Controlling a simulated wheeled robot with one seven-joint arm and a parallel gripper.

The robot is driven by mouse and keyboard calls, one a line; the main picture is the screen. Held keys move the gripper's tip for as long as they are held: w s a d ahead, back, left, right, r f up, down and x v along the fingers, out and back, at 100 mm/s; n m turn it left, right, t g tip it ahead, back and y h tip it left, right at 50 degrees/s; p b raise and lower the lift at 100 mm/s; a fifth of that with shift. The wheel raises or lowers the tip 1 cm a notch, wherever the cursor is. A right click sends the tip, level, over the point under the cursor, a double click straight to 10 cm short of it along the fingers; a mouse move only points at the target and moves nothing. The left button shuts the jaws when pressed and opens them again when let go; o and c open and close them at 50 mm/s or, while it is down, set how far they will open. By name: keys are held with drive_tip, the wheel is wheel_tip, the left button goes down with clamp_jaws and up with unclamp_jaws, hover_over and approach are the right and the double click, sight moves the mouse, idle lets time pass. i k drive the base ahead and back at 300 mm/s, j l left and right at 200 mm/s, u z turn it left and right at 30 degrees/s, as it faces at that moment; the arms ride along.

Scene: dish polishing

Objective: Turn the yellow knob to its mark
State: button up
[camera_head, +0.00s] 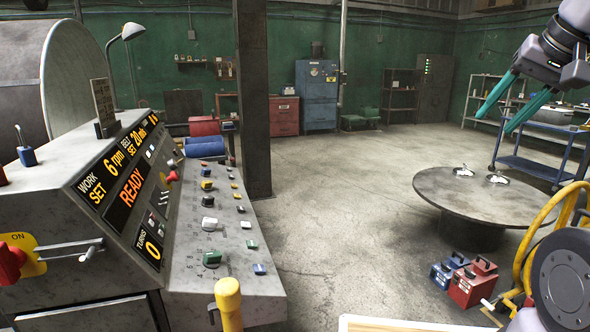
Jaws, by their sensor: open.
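The control console (190,285) fills the left side of the head view.
A yellow handle (229,303) stands at the console's front edge. A round table (440,188) and toolboxes (470,285) stand right. A dark pillar (254,100) rises behind the panel. The middle floor is clear.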

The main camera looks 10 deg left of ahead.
sight(206, 186)
drive_tip(key=i+l+z, duration=0.15)
drive_tip(key=z, duration=0.2)
drive_tip(key=i+l+z, duration=0.2)
drive_tip(key=z, duration=0.15)
drive_tip(key=i+l+z, duration=0.15)
drive_tip(key=z, duration=0.2)
drive_tip(key=i+l+u, duration=0.15)
drive_tip(key=i, duration=0.25)
drive_tip(key=i+u, duration=0.15)
drive_tip(key=i, duration=0.2)
drive_tip(key=i+u, duration=0.2)
drive_tip(key=u, duration=0.25)
drive_tip(key=i+u, duration=0.15)
drive_tip(key=u, duration=0.35)
drive_tip(key=i+u, duration=0.2)
drive_tip(key=u, duration=0.25)
drive_tip(key=i+j+u, duration=0.1)
drive_tip(key=u, duration=0.35)
drive_tip(key=i+u, duration=0.55)
drive_tip(key=u, duration=0.3)
drive_tip(key=i+l+u, duration=0.2)
drive_tip(key=u, duration=0.25)
drive_tip(key=i+l+u, duration=0.2)
drive_tip(key=u, duration=0.25)
